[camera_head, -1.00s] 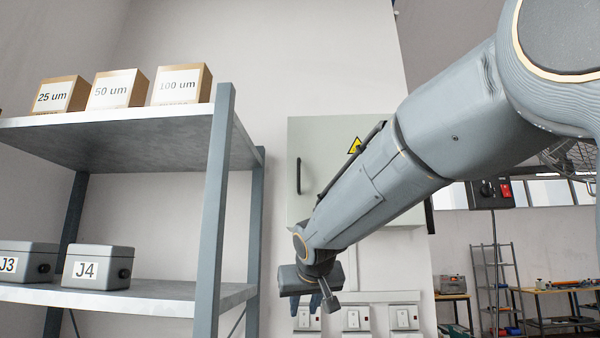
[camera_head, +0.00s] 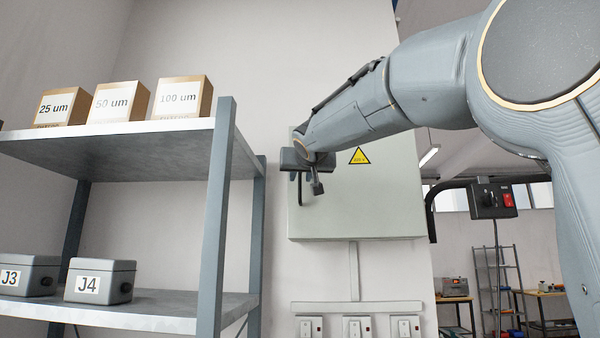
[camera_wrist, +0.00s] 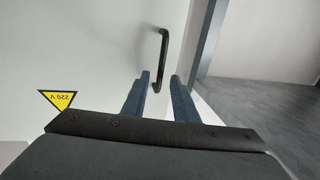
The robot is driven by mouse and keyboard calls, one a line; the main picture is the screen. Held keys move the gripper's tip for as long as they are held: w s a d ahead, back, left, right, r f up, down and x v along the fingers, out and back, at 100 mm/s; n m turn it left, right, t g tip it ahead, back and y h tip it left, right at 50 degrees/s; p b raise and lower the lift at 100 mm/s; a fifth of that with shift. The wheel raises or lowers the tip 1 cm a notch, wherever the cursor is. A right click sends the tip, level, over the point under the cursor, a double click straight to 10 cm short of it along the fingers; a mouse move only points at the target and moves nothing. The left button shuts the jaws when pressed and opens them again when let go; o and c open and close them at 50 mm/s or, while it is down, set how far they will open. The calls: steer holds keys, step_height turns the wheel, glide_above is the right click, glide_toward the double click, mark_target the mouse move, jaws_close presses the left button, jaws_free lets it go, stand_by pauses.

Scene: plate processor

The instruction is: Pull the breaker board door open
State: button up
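The breaker board (camera_head: 345,215) is a pale grey-green wall box with a closed door and a yellow 220 V triangle label (camera_head: 359,156). Its black bar handle (camera_head: 300,192) is on the door's left side, partly hidden behind my gripper. My gripper (camera_head: 308,178) is in front of the handle's upper part in the head view. In the wrist view, the two fingers of my gripper (camera_wrist: 160,88) are apart, with a gap between them. The handle (camera_wrist: 163,55) appears beyond the fingertips, roughly in line with that gap, and nothing is held.
A metal shelf (camera_head: 212,230) stands to the left, with labelled boxes on top and grey J3 and J4 cases below. Wall switches (camera_head: 357,327) sit under the board. A black pendant panel (camera_head: 492,200) hangs at right.

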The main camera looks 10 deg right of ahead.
steer(key=shift+w+d, duration=0.1)
steer(key=shift+w, duration=0.7)
steer(key=shift+c, duration=0.4)
jaws_close()
stand_by(0.6)
